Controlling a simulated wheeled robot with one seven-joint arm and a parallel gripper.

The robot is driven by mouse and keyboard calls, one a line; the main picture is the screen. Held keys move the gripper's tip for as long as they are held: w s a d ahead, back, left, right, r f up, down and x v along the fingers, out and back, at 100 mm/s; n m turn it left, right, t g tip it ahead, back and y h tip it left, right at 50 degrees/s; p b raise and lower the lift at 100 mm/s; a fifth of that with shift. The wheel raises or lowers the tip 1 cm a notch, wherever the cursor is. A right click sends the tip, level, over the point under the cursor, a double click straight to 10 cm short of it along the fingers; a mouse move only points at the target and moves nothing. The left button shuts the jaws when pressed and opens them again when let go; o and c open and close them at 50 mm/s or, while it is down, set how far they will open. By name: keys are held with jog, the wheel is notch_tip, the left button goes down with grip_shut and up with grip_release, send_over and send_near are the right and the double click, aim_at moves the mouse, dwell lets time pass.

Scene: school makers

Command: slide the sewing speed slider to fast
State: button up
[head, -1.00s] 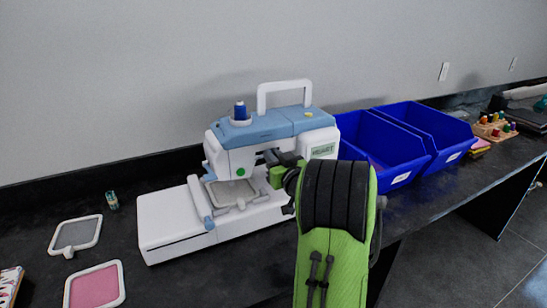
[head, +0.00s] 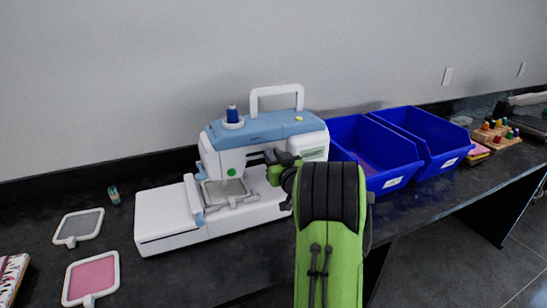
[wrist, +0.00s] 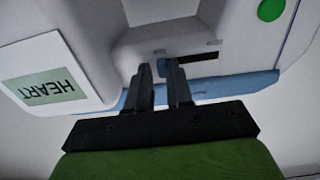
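The white and blue sewing machine (head: 262,130) stands on the dark counter in the head view. In the head view my green arm reaches to the machine's front, and the fingertips and slider are too small to make out.
A green button (wrist: 271,9) and a HEART display (wrist: 43,86) flank the slot area. Blue bins (head: 375,150) stand right of the machine. Hoops with grey (head: 79,228) and pink (head: 92,278) cloth lie at left. A wooden spool rack (head: 495,135) sits far right.

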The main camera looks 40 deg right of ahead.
jog(key=o, duration=0.3)
jog(key=shift+s+d, duration=0.1)
jog(key=shift+d, duration=0.1)
jog(key=shift+a, duration=0.1)
jog(key=b+v, duration=0.4)
jog(key=v, duration=1.1)
jog(key=shift+s+b, duration=0.3)
jog(key=shift+a, duration=0.1)
